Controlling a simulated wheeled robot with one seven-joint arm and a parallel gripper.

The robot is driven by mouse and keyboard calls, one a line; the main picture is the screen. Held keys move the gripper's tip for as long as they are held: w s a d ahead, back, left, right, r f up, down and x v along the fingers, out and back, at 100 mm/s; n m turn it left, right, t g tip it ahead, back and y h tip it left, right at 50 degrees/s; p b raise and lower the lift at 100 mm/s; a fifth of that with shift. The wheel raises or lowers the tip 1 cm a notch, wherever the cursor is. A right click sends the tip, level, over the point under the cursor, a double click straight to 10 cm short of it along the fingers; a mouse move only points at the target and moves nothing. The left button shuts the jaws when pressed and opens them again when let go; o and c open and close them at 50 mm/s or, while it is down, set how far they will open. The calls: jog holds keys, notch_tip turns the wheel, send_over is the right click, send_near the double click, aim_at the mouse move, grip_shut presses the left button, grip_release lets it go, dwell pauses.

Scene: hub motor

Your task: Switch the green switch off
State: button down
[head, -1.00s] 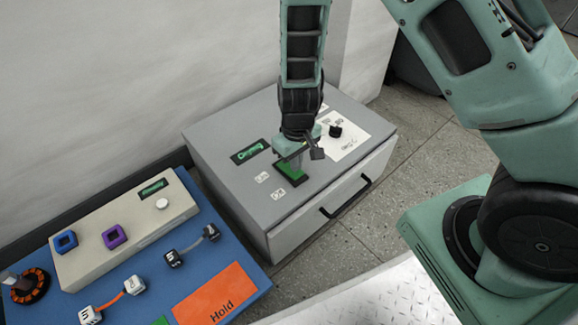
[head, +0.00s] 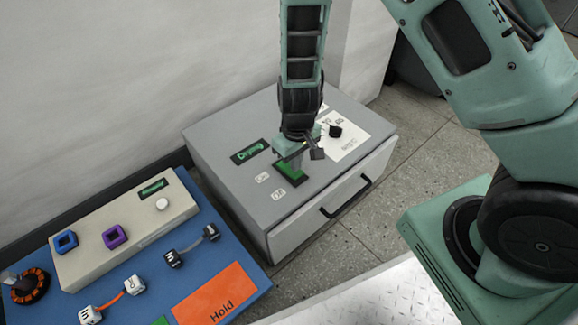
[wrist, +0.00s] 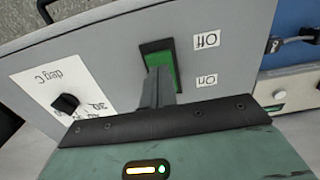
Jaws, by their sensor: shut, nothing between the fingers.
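The green switch (head: 291,173) is set in a dark frame on top of the grey box (head: 235,190). It also shows in the wrist view (wrist: 163,66), with the "Off" label (wrist: 206,40) beside its upper end and the "On" label (wrist: 207,80) beside its lower end. My gripper (head: 296,160) is shut and empty, pointing down over the switch. In the wrist view its fingertips (wrist: 157,75) overlap the switch towards the "On" end. Contact and the rocker's tilt cannot be told.
The box carries a lit display (head: 250,152) and a black knob (head: 335,131) on a white dial plate, and has a drawer handle (head: 346,197) in front. A blue board (head: 235,262) with a beige unit (head: 130,228) and small cubes stands to the left.

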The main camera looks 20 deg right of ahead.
jog(key=shift+f+b, duration=0.7)
jog(key=shift+f, duration=0.3)
dwell(0.5)
jog(key=shift+r, duration=0.15)
notch_tip(320, 180, up, 7)
jog(key=p, duration=0.7)
dwell(0.5)
